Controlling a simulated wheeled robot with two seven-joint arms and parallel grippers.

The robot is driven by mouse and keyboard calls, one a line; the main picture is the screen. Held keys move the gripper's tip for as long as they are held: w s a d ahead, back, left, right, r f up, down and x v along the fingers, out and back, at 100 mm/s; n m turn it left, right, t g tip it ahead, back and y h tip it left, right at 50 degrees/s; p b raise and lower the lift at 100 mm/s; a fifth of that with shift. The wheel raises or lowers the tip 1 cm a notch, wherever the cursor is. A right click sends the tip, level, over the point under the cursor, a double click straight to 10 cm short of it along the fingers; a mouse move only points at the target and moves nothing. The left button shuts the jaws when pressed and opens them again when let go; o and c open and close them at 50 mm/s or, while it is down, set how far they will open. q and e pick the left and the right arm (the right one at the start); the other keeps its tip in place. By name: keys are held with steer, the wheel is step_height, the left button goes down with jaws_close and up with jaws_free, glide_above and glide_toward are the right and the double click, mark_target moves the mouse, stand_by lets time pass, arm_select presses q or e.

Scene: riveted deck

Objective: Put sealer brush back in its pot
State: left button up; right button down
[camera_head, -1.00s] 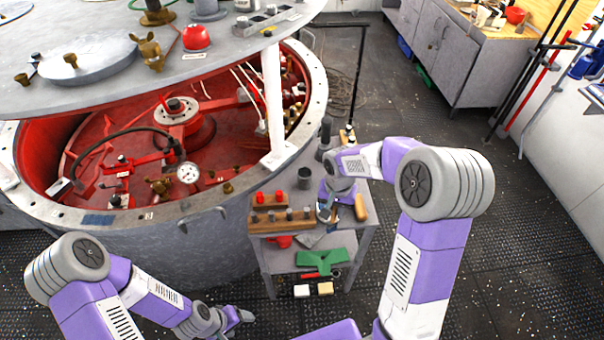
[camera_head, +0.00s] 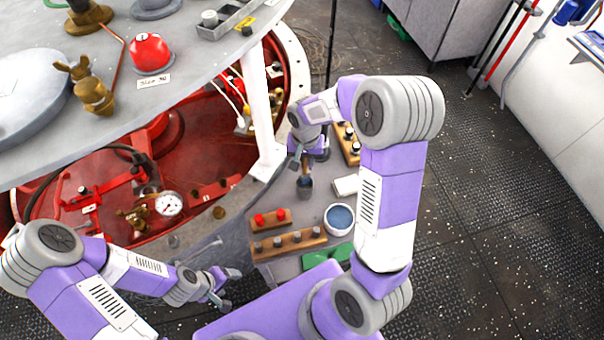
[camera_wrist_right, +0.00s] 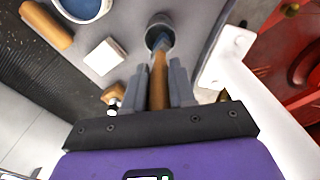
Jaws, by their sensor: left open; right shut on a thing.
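In the right wrist view the handle (camera_wrist_right: 158,82) runs between the two fingers (camera_wrist_right: 159,88) toward a small dark grey pot (camera_wrist_right: 160,28). The brush's bluish head is at the pot's mouth and overlaps its opening; how deep it sits is hard to tell. In the head view the pot (camera_head: 305,188) stands on the small bench directly below the gripper. My left gripper (camera_head: 224,288) is open and empty, low at the left, away from the bench.
A white tub of blue stuff (camera_head: 340,219) and a pale block (camera_head: 345,185) sit right of the pot. A wooden rack with pegs (camera_head: 288,242) and a small block with red knobs (camera_head: 270,219) stand in front. A white post (camera_head: 266,115) rises close on the left.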

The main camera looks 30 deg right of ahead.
mark_target(305, 174)
step_height(305, 174, down, 6)
steer(key=shift+f, duration=0.15)
steer(key=shift+w, duration=0.1)
steer(key=shift+f, duration=0.15)
steer(key=c, duration=0.9)
jaws_free()
steer(key=shift+c, duration=0.2)
